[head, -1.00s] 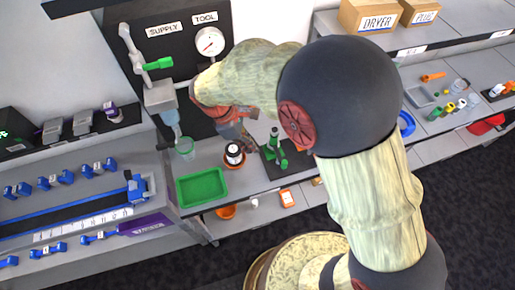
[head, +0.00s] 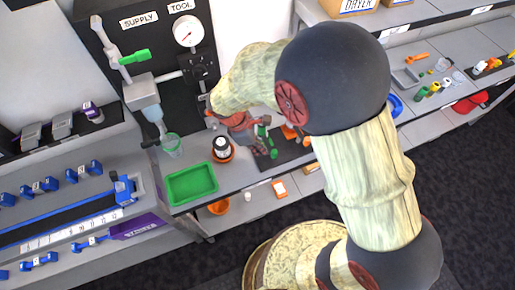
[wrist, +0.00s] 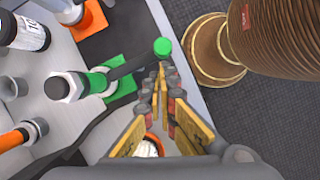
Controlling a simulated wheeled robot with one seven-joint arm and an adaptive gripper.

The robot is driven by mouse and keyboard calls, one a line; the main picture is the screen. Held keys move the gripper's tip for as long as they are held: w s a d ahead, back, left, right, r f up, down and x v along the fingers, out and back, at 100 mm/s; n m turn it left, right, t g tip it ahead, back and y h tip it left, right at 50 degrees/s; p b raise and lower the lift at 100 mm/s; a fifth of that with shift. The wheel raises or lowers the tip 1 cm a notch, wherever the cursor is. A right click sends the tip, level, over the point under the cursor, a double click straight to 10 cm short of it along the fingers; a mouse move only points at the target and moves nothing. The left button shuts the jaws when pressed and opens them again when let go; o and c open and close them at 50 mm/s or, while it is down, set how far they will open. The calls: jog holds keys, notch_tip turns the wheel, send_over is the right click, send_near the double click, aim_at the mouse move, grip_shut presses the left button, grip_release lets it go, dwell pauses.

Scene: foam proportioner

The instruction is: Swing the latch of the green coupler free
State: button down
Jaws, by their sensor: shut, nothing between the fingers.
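The green coupler (wrist: 97,82) shows in the wrist view, with a pale hex nut on its left end and a green plate under it. Its latch, a dark lever (wrist: 128,66), reaches right to a round green knob (wrist: 163,47). My gripper (wrist: 162,72) is shut and empty, its fingertips close to the knob. I cannot tell whether they touch. In the head view my gripper (head: 257,140) is beside the green coupler (head: 264,132) on the black mat and partly hides it.
An orange coupler (wrist: 20,136) lies at the lower left of the wrist view. A black-and-white jar (head: 222,148) and a green tray (head: 192,184) stand left of my gripper in the head view. The supply panel (head: 150,45) rises behind. Bench edge and floor lie in front.

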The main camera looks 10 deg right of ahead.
aim_at(276, 151)
jog(key=shift+s+d+n+t+p, duration=0.35)
jog(key=shift+n+p, duration=0.4)
jog(key=shift+n, duration=0.25)
jog(key=shift+s+d+r+n+t+p, duration=0.15)
jog(key=shift+d+n+t+p, duration=0.1)
jog(key=shift+n+p, duration=0.3)
jog(key=shift+s+d+f+n+t+p, duration=0.1)
jog(key=shift+d+n+t+p, duration=0.15)
jog(key=shift+n, duration=0.4)
jog(key=n, duration=0.1)
jog(key=d+n+t+p, duration=0.1)
jog(key=shift+s+n+y, duration=0.1)
jog(key=shift+n+y, duration=0.2)
jog(key=n, duration=0.1)
jog(key=d+n+t, duration=0.1)
jog(key=n, duration=0.1)
jog(key=shift+d+n+y+p, duration=0.25)
jog(key=shift+n+y+p, duration=0.05)
jog(key=shift+y+p, duration=0.1)
jog(key=n, duration=0.1)
jog(key=d+n, duration=0.1)
jog(key=shift+n+t+y, duration=0.25)
jog(key=shift+n+y, duration=0.05)
jog(key=shift+y, duration=0.1)
jog(key=shift+w+d, duration=0.1)
jog(key=shift+w, duration=0.15)
jog(key=shift+d, duration=0.1)
